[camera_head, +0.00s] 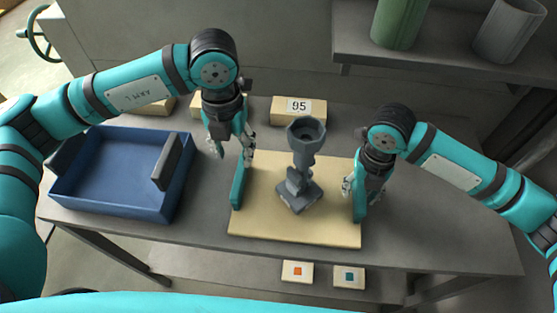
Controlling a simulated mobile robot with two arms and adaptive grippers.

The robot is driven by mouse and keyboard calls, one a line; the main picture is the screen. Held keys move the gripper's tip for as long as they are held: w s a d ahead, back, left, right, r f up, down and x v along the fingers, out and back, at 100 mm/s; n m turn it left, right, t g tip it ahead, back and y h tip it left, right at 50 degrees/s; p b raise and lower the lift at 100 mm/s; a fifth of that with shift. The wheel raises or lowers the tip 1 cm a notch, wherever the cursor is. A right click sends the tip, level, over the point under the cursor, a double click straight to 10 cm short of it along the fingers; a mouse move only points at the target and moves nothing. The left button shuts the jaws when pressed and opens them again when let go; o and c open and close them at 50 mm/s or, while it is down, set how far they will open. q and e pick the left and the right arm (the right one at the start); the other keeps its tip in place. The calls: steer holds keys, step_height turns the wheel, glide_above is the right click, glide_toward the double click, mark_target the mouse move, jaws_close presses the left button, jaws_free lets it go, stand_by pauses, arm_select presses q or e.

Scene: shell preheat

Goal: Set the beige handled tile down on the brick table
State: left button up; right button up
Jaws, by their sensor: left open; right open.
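The beige tile (275,229) appears to lie flat on the grey table (420,237), with an upright teal handle at its left end (237,190) and another at its right end (360,201). A grey part (299,185) with a cup-shaped top stands on the tile. My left gripper (233,154) is open just above the left handle, its fingers pointing down. My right gripper (356,194) is open close to the right handle; its fingers partly hide that handle, and whether they touch it is unclear. No table made of brick can be made out.
A blue bin (110,211) with dark grey end grips stands on the left of the table. A "95" sign (299,108) stands behind the tile. A shelf with green (398,22) and grey (508,30) containers overhangs the back right. The table's right part is clear.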

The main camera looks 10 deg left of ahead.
steer(key=shift+r, duration=0.25)
arm_select(q)
step_height(320, 180, up, 2)
arm_select(e)
step_height(320, 180, up, 12)
steer(key=shift+f, duration=0.25)
arm_select(q)
steer(key=shift+s+f, duration=0.1)
arm_select(e)
steer(key=shift+s+f, duration=0.1)
stand_by(0.3)
